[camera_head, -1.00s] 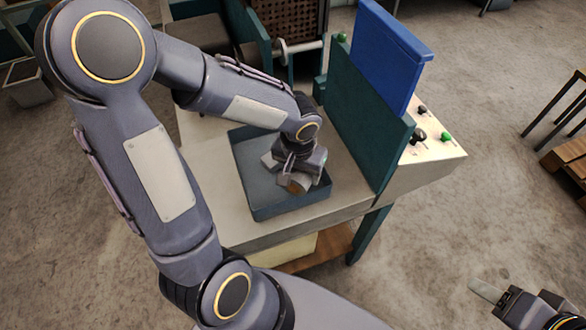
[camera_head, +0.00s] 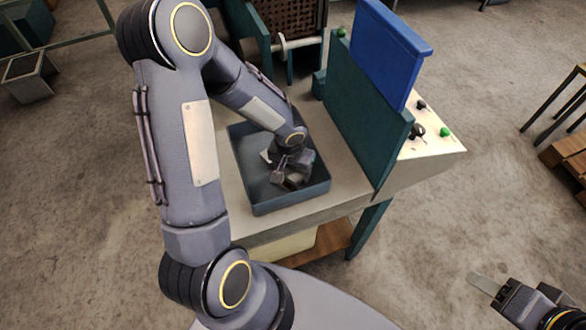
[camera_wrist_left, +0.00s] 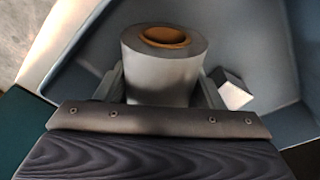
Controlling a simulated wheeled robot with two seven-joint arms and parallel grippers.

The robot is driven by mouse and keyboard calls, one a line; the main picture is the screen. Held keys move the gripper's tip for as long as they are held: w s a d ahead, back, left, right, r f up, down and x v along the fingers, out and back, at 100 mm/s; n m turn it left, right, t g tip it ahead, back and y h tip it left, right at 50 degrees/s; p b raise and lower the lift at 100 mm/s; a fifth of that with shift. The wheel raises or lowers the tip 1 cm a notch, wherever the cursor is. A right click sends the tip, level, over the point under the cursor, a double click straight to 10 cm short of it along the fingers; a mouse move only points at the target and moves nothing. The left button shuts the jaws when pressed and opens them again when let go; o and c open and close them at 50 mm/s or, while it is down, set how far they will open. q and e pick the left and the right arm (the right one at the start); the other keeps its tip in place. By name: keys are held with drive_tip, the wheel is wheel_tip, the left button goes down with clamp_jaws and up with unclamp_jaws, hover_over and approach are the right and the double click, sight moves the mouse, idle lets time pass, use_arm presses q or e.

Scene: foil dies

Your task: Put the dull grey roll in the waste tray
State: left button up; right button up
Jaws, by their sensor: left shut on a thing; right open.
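The dull grey roll (camera_wrist_left: 162,75) has an orange-brown core and sits between the fingers of my left gripper in the left wrist view. My left gripper (camera_head: 283,180) is shut on the roll, down inside the blue-grey waste tray (camera_head: 262,206). In the head view the roll (camera_head: 294,181) is mostly hidden by the gripper. In the wrist view the tray walls (camera_wrist_left: 255,40) surround the roll. I cannot tell whether the roll touches the tray floor. My right gripper (camera_head: 488,287) is open and empty at the lower right, away from the table.
A small pale block (camera_wrist_left: 234,90) lies in the tray beside the roll. The tray stands on a pale bench (camera_head: 345,188). A dark green panel (camera_head: 362,125) with a blue plate (camera_head: 390,50) rises right of it. Knobs (camera_head: 417,130) sit beyond.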

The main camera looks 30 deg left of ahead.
use_arm(q)
drive_tip(key=shift+f, duration=0.15)
drive_tip(key=o, duration=1.2)
drive_tip(key=shift+c, duration=0.2)
drive_tip(key=r, duration=0.4)
drive_tip(key=s+r, duration=0.1)
drive_tip(key=r, duration=0.3)
drive_tip(key=r+p, duration=0.1)
drive_tip(key=r, duration=0.3)
drive_tip(key=shift+s+r, duration=0.25)
drive_tip(key=shift+s, duration=0.05)
drive_tip(key=s+d+r+t+h, duration=0.1)
drive_tip(key=s+r+t+h, duration=0.1)
drive_tip(key=s+r, duration=0.3)
drive_tip(key=s+d+r+t+h, duration=0.1)
drive_tip(key=s+r, duration=0.4)
drive_tip(key=s, duration=0.5)
drive_tip(key=shift+s+d+r+n+t+h, duration=0.2)
drive_tip(key=shift+s+d+n+t+h, duration=0.2)
drive_tip(key=shift+d+t, duration=0.3)
drive_tip(key=shift+c, duration=0.4)
